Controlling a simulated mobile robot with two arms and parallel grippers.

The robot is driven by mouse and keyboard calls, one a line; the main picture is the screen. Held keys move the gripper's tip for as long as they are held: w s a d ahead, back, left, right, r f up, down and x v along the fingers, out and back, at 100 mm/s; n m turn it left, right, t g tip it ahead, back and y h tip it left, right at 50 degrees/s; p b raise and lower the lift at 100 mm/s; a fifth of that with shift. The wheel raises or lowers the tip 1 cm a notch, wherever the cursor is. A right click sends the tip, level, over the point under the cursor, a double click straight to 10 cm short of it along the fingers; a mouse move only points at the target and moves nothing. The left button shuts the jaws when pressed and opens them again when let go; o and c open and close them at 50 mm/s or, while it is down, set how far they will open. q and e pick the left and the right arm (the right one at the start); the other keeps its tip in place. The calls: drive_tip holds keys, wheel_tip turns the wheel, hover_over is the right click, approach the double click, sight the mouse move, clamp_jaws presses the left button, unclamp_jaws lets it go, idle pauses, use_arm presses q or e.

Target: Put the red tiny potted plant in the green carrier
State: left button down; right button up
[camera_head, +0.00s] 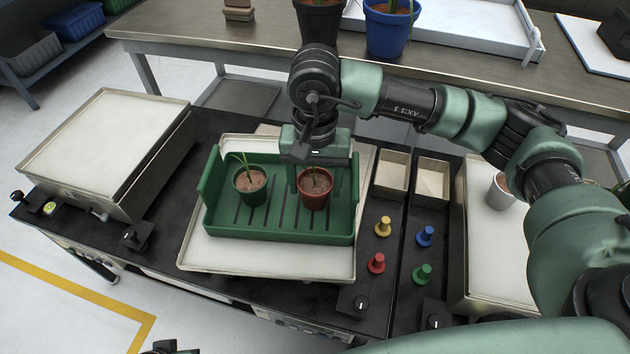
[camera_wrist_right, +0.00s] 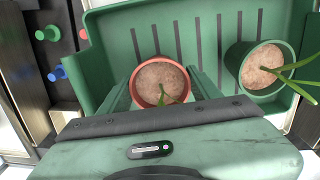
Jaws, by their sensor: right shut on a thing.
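The red tiny potted plant (camera_head: 314,201) is inside the green carrier (camera_head: 280,232), in its right half. My right gripper (camera_head: 322,188) points down and is shut on the red pot, one finger on each side. In the right wrist view the red pot (camera_wrist_right: 161,80) sits between the fingers (camera_wrist_right: 160,92) over the slotted floor of the carrier (camera_wrist_right: 108,55). I cannot tell whether its base touches the floor. A green potted plant (camera_head: 250,185) stands in the carrier's left half.
The carrier rests on a pale scale plate (camera_head: 235,257). Yellow (camera_head: 383,226), blue (camera_head: 425,236), red (camera_head: 376,263) and green (camera_head: 422,274) pegs stand to its right, near two small open boxes (camera_head: 391,173). A white pot (camera_head: 499,192) stands farther right. The left scale plate (camera_head: 105,140) is bare.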

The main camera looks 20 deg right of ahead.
drive_tip(key=o, duration=1.4)
use_arm(q)
drive_tip(key=shift+r, duration=0.3)
use_arm(e)
drive_tip(key=shift+o, duration=0.2)
drive_tip(key=shift+r, duration=0.1)
use_arm(q)
wheel_tip(320, 180, down, 6)
drive_tip(key=p, duration=0.1)
drive_tip(key=shift+p, duration=0.35)
use_arm(e)
wheel_tip(320, 180, up, 12)
drive_tip(key=shift+f, duration=0.1)
use_arm(q)
drive_tip(key=shift+w+d, duration=0.1)
